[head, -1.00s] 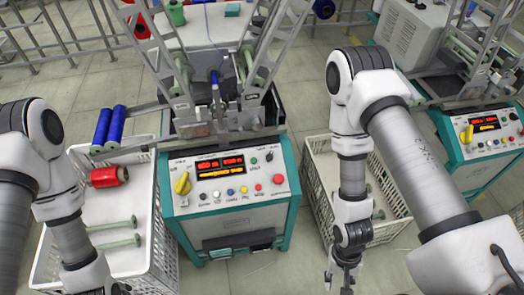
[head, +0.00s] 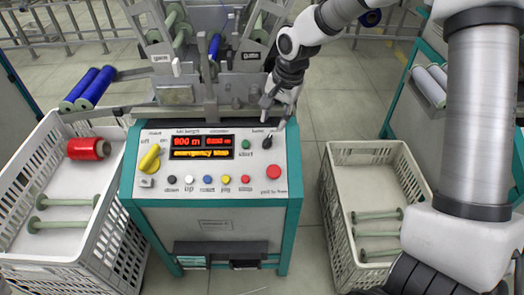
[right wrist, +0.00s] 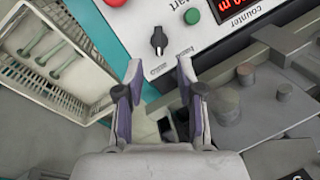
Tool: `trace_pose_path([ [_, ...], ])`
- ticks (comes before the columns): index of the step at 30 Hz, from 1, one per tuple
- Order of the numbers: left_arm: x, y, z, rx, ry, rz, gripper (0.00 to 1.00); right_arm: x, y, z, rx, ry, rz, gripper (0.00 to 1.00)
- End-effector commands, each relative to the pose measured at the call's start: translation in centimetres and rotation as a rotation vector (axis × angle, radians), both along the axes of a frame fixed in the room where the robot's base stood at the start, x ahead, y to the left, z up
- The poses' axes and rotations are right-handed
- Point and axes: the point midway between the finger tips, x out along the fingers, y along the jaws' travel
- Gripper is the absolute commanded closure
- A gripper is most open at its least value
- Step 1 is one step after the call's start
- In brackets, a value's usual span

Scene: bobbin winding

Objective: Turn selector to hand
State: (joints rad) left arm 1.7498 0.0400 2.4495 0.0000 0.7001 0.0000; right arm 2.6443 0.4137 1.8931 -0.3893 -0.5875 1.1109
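The selector is a small black knob (head: 267,141) at the upper right of the winding machine's sloped white panel (head: 160,203). In the right wrist view the knob (right wrist: 158,40) is just ahead of the fingers, with two small labels beside it; its pointer seems to lean toward the one reading like "auto". My right gripper (head: 274,108) comes down over the panel's back right edge, close to the knob. In the right wrist view the gripper (right wrist: 159,68) is open and empty, its fingertips short of the knob and apart from it. My left gripper is out of view.
A green button (head: 246,144) and a red mushroom button (head: 274,172) sit near the knob. A yellow rotary switch (head: 150,158) is at left. Crates stand at left (head: 100,225) and right (head: 340,225). Machine parts (right wrist: 240,115) lie beside the fingers.

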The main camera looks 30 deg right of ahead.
Motion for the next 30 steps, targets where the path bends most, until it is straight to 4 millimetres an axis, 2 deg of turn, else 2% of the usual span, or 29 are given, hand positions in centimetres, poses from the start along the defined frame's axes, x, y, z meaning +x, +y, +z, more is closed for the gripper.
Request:
trace_pose_path([
  [2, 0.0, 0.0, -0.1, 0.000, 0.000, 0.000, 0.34, 0.1, 0.1, -0.6, -0.001, 0.001, 0.001, 0.62],
  [12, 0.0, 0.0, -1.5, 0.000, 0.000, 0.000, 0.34, 1.1, 0.8, -6.6, -0.001, 0.003, 0.002, 0.62],
  [15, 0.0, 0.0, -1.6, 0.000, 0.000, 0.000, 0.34, 1.3, 0.8, -7.3, -0.001, 0.002, 0.002, 0.62],
  [22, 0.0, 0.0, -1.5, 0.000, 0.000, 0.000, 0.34, 1.3, 0.9, -7.3, 0.000, 0.001, 0.002, 0.62],
  [25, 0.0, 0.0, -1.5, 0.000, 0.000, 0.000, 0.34, 1.3, 0.9, -7.3, 0.000, 0.001, 0.002, 0.98],
  [30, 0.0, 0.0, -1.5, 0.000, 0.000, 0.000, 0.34, 1.3, 0.9, -7.3, -0.001, 0.002, 0.002, 1.00],
])
